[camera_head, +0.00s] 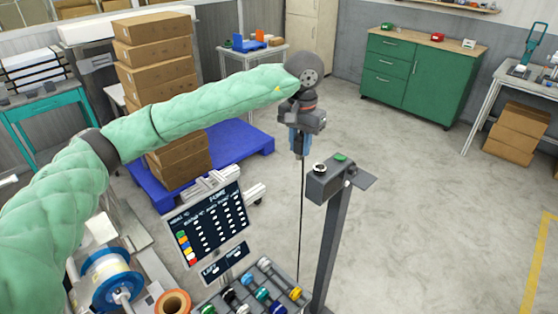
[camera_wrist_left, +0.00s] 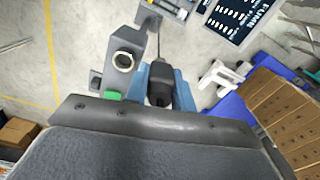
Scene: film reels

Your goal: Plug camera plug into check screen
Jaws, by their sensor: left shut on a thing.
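My left gripper (camera_head: 299,143) is shut on a black plug, the camera plug (camera_wrist_left: 160,84), held between blue fingers in the left wrist view. A thin dark cable (camera_head: 301,215) hangs straight down from it. A grey box on a post (camera_head: 325,184) stands just right of and below the gripper. It has a pale round socket (camera_head: 319,168) and a green button (camera_head: 341,157) on top. The plug is apart from the socket, beside it in the wrist view (camera_wrist_left: 124,61). A dark screen with rows of text (camera_head: 208,226) stands lower left. My right gripper is out of view.
Below the screen, a tray (camera_head: 235,292) holds several coloured connectors. Cable spools (camera_head: 108,278) stand at lower left. Stacked cartons (camera_head: 155,55) sit on a blue pallet (camera_head: 232,146) behind. The floor to the right is clear up to the green cabinet (camera_head: 415,78).

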